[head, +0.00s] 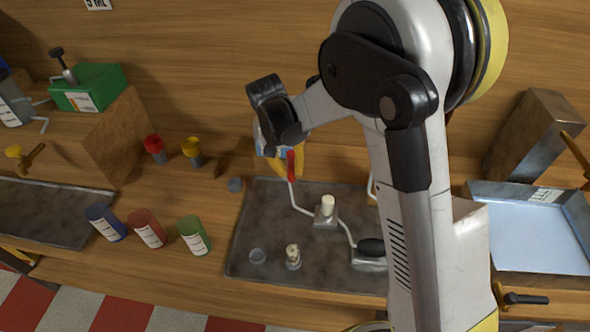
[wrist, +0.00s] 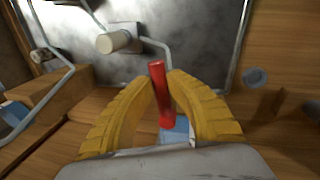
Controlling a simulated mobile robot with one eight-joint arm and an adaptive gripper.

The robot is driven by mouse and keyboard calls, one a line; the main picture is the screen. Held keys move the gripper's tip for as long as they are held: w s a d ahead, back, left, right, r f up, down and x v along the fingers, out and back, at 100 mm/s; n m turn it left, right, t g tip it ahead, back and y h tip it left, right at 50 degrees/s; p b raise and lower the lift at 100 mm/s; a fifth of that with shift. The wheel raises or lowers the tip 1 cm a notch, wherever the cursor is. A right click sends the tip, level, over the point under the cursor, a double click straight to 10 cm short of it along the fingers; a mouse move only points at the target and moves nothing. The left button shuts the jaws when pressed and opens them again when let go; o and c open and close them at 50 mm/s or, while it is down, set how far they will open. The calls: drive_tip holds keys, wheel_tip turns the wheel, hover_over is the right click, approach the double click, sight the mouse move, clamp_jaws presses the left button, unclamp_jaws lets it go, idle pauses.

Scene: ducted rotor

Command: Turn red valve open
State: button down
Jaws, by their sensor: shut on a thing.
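The red valve handle (wrist: 162,92) stands between the two yellow fingers of my gripper (wrist: 164,85) in the wrist view. The fingertips close in on it from both sides, and my gripper is shut on it. In the head view the red handle (head: 291,166) shows as a small upright piece at the back edge of the dark metal tray. My gripper (head: 296,160) is there too, partly hidden by my own wrist. Thin pale pipes run from near the handle to a block with a cream knob (head: 328,205). The valve's body is hidden.
On the tray (head: 262,225) stand a small cream-topped piece (head: 292,257) and a black-knobbed block (head: 370,248). Blue, red and green canisters (head: 148,228) stand to the left. A blue-lined bin (head: 535,235) is at the right. A wooden wall rises behind.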

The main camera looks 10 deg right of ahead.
drive_tip(key=shift+a+m, duration=0.25)
drive_tip(key=shift+m, duration=0.15)
drive_tip(key=c, duration=1.3)
unclamp_jaws()
drive_tip(key=shift+w, duration=0.1)
wheel_tip(320, 180, up, 12)
drive_tip(key=a, duration=0.2)
drive_tip(key=shift+w+a+f, duration=0.15)
drive_tip(key=shift+w, duration=0.1)
